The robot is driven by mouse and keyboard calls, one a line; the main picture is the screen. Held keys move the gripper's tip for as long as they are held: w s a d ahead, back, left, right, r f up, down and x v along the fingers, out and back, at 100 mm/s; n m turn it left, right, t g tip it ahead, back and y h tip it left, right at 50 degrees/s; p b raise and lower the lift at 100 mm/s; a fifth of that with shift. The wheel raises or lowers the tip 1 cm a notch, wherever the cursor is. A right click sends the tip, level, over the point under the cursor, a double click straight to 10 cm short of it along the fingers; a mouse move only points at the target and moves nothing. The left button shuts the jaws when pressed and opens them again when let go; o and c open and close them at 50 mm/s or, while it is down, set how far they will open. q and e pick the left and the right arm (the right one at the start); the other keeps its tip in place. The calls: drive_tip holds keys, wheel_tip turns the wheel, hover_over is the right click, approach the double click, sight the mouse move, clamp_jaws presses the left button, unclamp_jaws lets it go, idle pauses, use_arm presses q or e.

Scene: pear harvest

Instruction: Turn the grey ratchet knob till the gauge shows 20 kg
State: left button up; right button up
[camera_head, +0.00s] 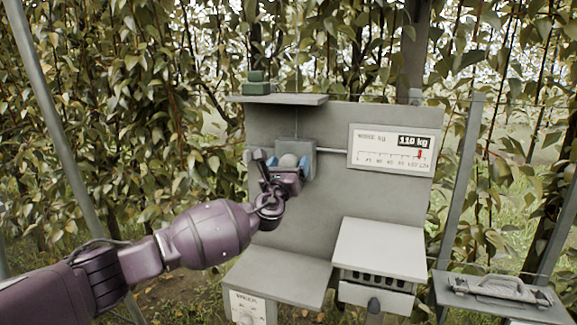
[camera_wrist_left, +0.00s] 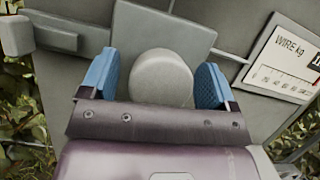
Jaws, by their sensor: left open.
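The grey ratchet knob (camera_wrist_left: 161,79) sits on a square grey housing (camera_wrist_left: 160,28) on the upright panel. In the head view the knob (camera_head: 288,161) shows just past my left gripper (camera_head: 289,163). In the left wrist view the gripper (camera_wrist_left: 152,82) is open, with one blue finger pad on each side of the knob. A gap shows between the knob and each pad. The gauge (camera_head: 391,150) on the panel reads 110 kg, with its red pointer near the right end of the scale. My right gripper is not in view.
A shelf (camera_head: 277,99) with a green block (camera_head: 257,83) juts out above the housing. Below are a grey ledge (camera_head: 277,276), a light box with slots (camera_head: 379,250) and a side shelf with a handled tool (camera_head: 499,289). Metal posts and leafy trees stand around.

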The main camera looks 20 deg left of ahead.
use_arm(q)
drive_tip(key=c, duration=0.9)
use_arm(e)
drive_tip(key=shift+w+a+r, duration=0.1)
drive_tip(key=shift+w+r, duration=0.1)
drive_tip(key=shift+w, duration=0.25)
use_arm(q)
drive_tip(key=shift+n, duration=0.4)
